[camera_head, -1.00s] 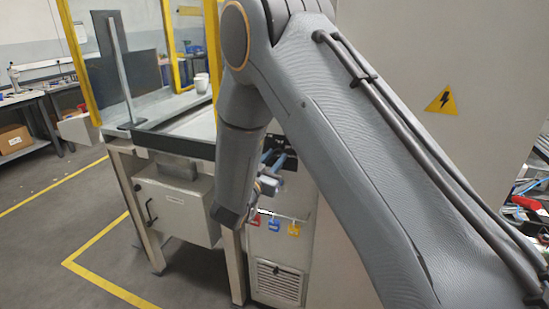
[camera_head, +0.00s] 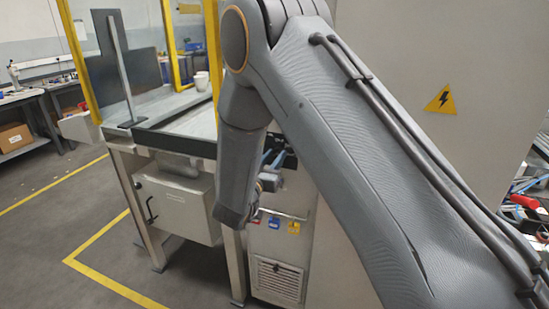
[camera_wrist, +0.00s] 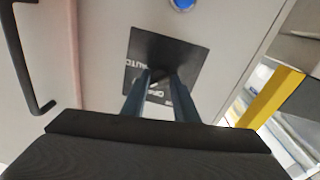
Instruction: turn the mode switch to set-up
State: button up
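The mode switch sits on a dark square plate (camera_wrist: 190,58) with white lettering, part of which reads AUTO, in the wrist view. The knob (camera_wrist: 152,48) is a dark shape on the dark plate, and its pointing direction is unclear. My gripper (camera_wrist: 161,76) has two blue-grey fingers that stand apart, with their tips at the plate around the near side of the knob. I cannot tell whether they touch it.
A blue round button or lamp (camera_wrist: 183,4) is beside the plate. A black handle (camera_wrist: 22,60) is at the left of the wrist view. A yellow post (camera_wrist: 268,98) stands at the right.

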jog(key=o, duration=0.4)
jog(key=shift+a, duration=0.15)
jog(key=b+v, duration=0.2)
jog(key=v, duration=0.5)
jog(key=shift+s, duration=0.4)
jog(key=shift+w, duration=0.1)
